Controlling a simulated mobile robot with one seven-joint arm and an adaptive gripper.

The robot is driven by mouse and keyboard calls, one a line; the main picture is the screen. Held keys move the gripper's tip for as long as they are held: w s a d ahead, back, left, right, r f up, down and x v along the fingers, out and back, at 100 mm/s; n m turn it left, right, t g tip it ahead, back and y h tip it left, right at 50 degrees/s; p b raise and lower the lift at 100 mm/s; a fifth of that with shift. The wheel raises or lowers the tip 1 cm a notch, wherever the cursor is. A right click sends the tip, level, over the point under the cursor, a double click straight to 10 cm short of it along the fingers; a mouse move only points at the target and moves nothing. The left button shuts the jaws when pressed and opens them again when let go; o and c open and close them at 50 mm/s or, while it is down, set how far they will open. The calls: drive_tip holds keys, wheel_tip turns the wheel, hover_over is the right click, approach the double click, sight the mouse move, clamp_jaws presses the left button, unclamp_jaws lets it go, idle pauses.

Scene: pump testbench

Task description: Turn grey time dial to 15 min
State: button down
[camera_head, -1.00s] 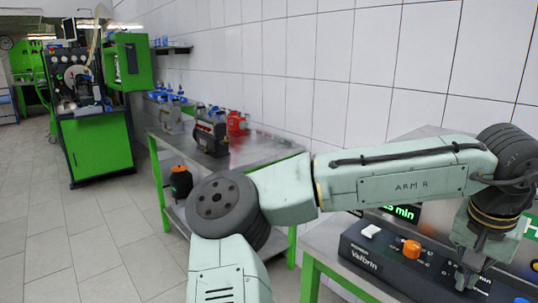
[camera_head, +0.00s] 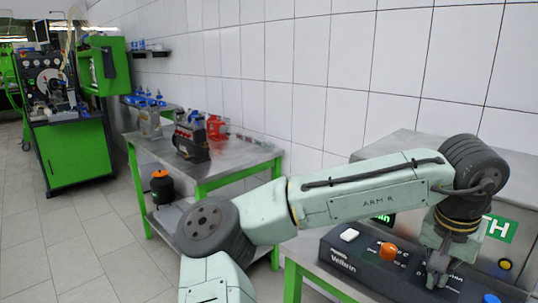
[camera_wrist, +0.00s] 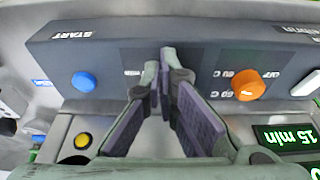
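My gripper (camera_wrist: 163,75) points at the dark control panel (camera_wrist: 110,60) in the wrist view, its two fingertips close together at the panel face. The grey time dial cannot be made out; the fingers cover the area beside the time marks. Whether the fingers are closed on it cannot be told. A green display (camera_wrist: 285,137) reads 15 min, upside down in the wrist view. In the head view, my gripper (camera_head: 437,272) reaches down to the panel (camera_head: 365,265), right of the orange dial (camera_head: 388,251).
In the wrist view the orange dial (camera_wrist: 249,86) is right of the fingers, the blue button (camera_wrist: 83,82) left, and a yellow button (camera_wrist: 82,141) lower left. A white switch (camera_head: 349,235) is on the panel. A bench with pumps (camera_head: 190,140) stands further back.

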drive_tip(key=shift+w+a+f+p, duration=0.25)
drive_tip(key=shift+a+f+p, duration=0.05)
drive_tip(key=shift+p, duration=0.2)
drive_tip(key=shift+s+a, duration=0.1)
drive_tip(key=shift+a, duration=0.05)
drive_tip(key=shift+a, duration=0.1)
drive_tip(key=p+v, duration=0.2)
drive_tip(key=v, duration=0.1)
drive_tip(key=d+p+v, duration=0.1)
drive_tip(key=shift+w+r+p, duration=0.25)
drive_tip(key=shift+r+p, duration=0.15)
drive_tip(key=shift+r, duration=0.8)
